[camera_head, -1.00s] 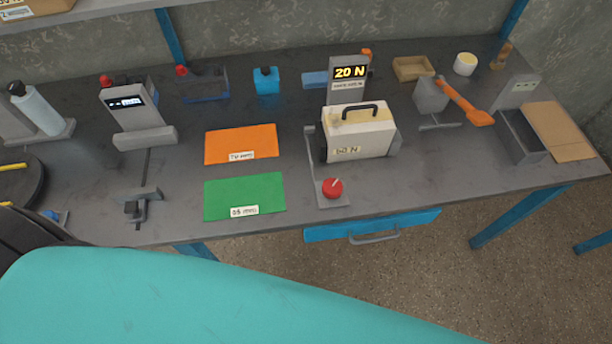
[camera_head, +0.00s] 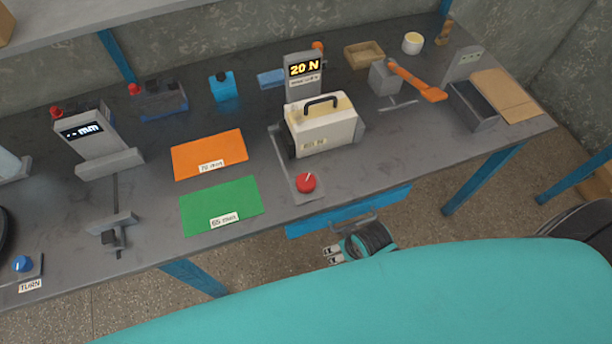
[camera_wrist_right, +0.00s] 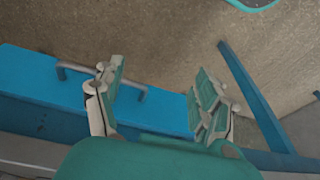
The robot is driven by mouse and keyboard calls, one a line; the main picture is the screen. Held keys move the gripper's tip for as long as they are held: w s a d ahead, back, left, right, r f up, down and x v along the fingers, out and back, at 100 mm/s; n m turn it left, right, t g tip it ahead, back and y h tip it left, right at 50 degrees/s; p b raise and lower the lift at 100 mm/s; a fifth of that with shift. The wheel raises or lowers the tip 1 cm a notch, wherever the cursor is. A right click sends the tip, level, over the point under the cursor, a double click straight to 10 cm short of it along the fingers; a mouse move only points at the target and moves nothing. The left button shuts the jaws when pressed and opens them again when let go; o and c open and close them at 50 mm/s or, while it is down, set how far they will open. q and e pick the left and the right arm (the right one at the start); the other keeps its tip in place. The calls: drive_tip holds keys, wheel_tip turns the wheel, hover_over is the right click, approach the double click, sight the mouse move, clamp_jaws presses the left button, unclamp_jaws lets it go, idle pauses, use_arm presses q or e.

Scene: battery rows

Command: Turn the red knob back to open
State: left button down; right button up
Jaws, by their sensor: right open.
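The red knob (camera_head: 306,182) sits on a small grey plate at the front edge of the bench, in front of a cream box with a black handle (camera_head: 320,125). A white pointer line shows on its top. My right gripper (camera_head: 330,255) is below and in front of the bench edge, near the blue drawer, apart from the knob. In the right wrist view my right gripper (camera_wrist_right: 155,95) is open and empty, with the blue drawer front (camera_wrist_right: 45,95) and its grey handle (camera_wrist_right: 75,68) beyond. The knob does not show there. My left gripper is not in view.
A green mat (camera_head: 220,206) and an orange mat (camera_head: 209,154) lie left of the knob. A display reading 20 N (camera_head: 304,68) stands behind the cream box. A blue knob (camera_head: 22,264) on a plate labelled TURN is at far left. Blue bench legs (camera_head: 484,180) stand below.

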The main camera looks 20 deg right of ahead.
drive_tip(key=w+a+r+m, duration=0.1)
drive_tip(key=w+a+r, duration=0.1)
drive_tip(key=r, duration=0.2)
drive_tip(key=w+a+r+m+y, duration=0.1)
drive_tip(key=w+a+r, duration=0.1)
drive_tip(key=w+r, duration=0.1)
drive_tip(key=w+a+r+y, duration=0.1)
drive_tip(key=w+a+r, duration=0.1)
drive_tip(key=r, duration=0.3)
drive_tip(key=shift+w+a+r+m, duration=0.15)
drive_tip(key=shift+w+r+m, duration=0.1)
drive_tip(key=shift+w+m, duration=0.15)
wheel_tip(320, 180, up, 17)
drive_tip(key=m+g+h, duration=0.3)
drive_tip(key=m, duration=1)
hover_over(307, 181)
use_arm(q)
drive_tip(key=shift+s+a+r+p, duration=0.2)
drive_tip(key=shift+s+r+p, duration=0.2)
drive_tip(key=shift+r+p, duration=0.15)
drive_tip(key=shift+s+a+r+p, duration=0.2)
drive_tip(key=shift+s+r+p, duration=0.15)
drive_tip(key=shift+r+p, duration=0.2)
use_arm(e)
wheel_tip(307, 181, down, 17)
drive_tip(key=shift+f, duration=0.1)
